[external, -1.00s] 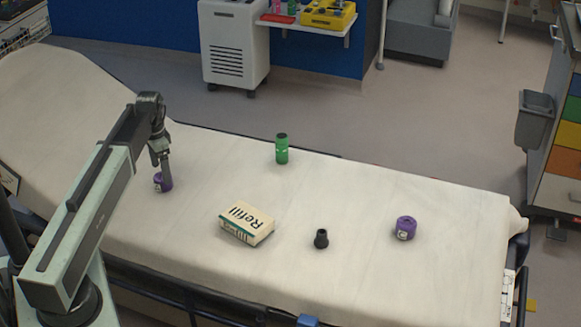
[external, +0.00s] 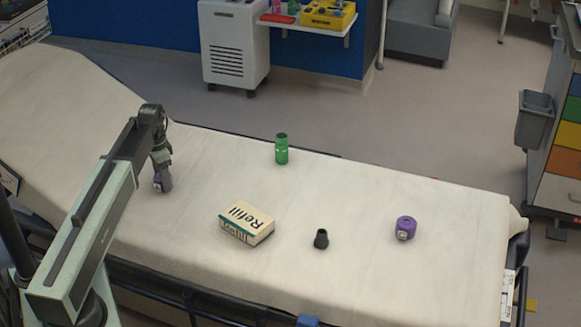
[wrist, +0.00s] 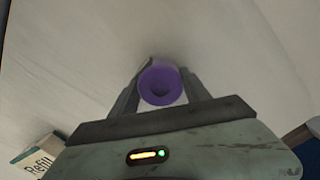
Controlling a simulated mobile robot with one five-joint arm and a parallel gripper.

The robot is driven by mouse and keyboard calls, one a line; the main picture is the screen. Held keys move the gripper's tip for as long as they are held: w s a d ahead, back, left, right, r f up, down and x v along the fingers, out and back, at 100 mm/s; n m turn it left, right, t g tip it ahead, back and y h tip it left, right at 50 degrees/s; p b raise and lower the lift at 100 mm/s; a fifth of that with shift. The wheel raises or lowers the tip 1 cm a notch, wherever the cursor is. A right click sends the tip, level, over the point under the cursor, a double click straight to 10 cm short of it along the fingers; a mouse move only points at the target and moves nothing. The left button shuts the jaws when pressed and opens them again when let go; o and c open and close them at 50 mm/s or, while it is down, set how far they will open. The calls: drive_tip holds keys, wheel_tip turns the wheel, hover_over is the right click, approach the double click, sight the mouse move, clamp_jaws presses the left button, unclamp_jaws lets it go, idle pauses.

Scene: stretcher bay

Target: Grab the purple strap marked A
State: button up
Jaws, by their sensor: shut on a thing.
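The purple strap (external: 157,183) is a small rolled cylinder with a pale label, on the left part of the stretcher. My gripper (external: 162,180) is down at it and hides part of it. In the wrist view the purple roll (wrist: 161,84) sits between the two fingers of my gripper (wrist: 160,90), which are shut on it. The letter on its label is too small to read now. A second purple roll (external: 405,228) with a pale label stands at the right of the stretcher, well apart from my gripper.
A Refill box (external: 246,224) lies right of my gripper; it also shows in the wrist view (wrist: 38,156). The sheet around the held roll is clear.

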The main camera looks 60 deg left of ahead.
wheel_tip(320, 180, up, 10)
drive_tip(key=p, duration=1)
drive_tip(key=shift+r, duration=0.1)
